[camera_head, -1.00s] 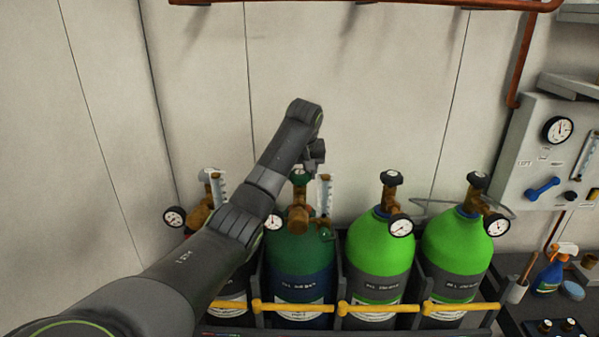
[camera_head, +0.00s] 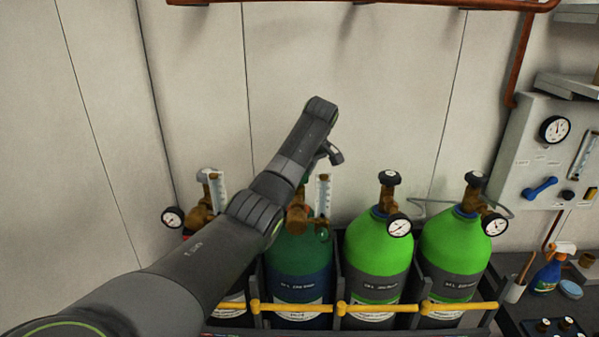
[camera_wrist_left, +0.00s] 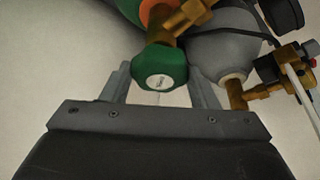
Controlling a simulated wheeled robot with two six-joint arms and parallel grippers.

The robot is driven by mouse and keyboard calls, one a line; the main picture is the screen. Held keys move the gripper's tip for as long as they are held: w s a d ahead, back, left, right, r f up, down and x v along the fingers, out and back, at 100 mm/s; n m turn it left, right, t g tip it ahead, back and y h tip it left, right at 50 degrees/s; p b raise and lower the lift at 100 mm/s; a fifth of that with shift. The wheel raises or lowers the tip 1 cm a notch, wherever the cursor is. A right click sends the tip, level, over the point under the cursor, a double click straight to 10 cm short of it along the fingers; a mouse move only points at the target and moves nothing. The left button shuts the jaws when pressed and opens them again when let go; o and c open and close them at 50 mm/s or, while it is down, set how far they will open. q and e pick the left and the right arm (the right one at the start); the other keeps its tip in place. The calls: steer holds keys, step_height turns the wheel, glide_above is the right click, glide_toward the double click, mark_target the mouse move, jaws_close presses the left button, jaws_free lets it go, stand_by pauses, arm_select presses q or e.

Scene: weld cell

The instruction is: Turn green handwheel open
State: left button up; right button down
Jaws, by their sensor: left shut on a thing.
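The green handwheel (camera_wrist_left: 160,72) sits on the brass valve (camera_wrist_left: 190,16) of the dark green cylinder. In the left wrist view it lies between the two fingers of my left gripper (camera_wrist_left: 162,88), which is shut on it. In the head view my left arm reaches in from the left over the dark green cylinder (camera_head: 300,252). The arm hides most of the handwheel there, and the fingertips cannot be made out. My right gripper is in neither view.
Two bright green cylinders (camera_head: 378,246) with black handwheels and gauges stand to the right. Another valve with a gauge (camera_head: 173,217) is at the left. A yellow bar (camera_head: 375,309) runs across the rack front. A gauge panel (camera_head: 540,165) is on the right wall.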

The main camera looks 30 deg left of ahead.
arm_select(q)
steer(key=shift+r, duration=0.1)
steer(key=o, duration=1)
